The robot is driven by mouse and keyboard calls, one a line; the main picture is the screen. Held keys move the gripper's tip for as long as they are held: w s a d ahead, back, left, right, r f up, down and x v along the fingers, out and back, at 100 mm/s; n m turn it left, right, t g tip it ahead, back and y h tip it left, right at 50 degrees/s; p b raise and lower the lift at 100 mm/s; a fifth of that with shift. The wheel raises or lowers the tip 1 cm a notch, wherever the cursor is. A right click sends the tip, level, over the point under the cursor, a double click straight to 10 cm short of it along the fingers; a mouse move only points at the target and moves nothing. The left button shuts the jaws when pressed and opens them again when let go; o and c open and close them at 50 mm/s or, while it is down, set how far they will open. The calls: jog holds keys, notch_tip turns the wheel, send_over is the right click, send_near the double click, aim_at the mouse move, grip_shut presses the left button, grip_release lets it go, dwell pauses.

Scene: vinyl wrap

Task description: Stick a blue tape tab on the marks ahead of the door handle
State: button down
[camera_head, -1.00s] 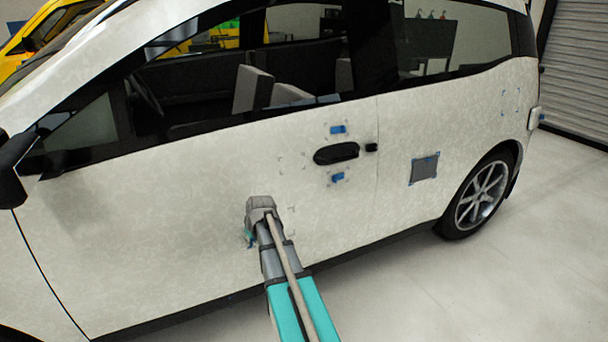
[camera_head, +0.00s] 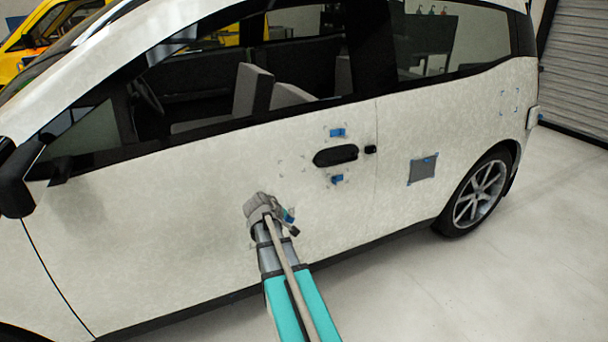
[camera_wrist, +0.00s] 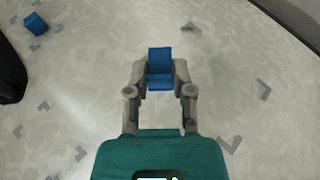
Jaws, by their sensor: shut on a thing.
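My gripper (camera_head: 288,216) is shut on a blue tape tab, which shows between the fingers in the wrist view (camera_wrist: 160,58). In the head view, the gripper is low on the white door, below and left of the black door handle (camera_head: 335,155). Faint grey corner marks (camera_head: 281,159) are on the door just left of the handle. Several grey corner marks (camera_wrist: 231,143) surround the gripper in the wrist view. I cannot tell whether the held tab touches the door.
One blue tab (camera_head: 337,132) is above the handle and another (camera_head: 337,179) below it. A grey patch (camera_head: 423,169) with a blue tab is farther right on the car. More corner marks (camera_head: 509,101) are near the rear. The side mirror (camera_head: 17,180) juts out at left.

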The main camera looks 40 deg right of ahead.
jog(key=s+d+r+n+h+p, duration=0.1)
jog(key=d+r+h, duration=0.1)
jog(key=r+h, duration=0.2)
jog(key=s+d+r+n+h+p, duration=0.1)
jog(key=r+h, duration=0.3)
jog(key=r, duration=0.7)
jog(key=shift+s+d+r+n+p, duration=0.25)
jog(key=shift+d+r+n+p, duration=0.1)
jog(key=shift+p, duration=0.35)
jog(key=shift+w+f, duration=0.1)
jog(key=shift+w+d+f+b, duration=0.2)
jog(key=shift+w+d, duration=0.05)
jog(key=shift+w, duration=0.85)
jog(key=shift+w+d+f+b, duration=0.2)
jog(key=shift+w+d+b, duration=0.1)
jog(key=shift+w, duration=0.85)
jog(key=shift+w+d+f+b, duration=0.15)
jog(key=shift+w+d+f, duration=0.1)
jog(key=shift+w, duration=0.95)
jog(key=shift+w+d+f, duration=0.1)
jog(key=shift+w+d, duration=0.15)
jog(key=shift+w, duration=0.7)
jog(key=shift+c, duration=2.1)
grip_release()
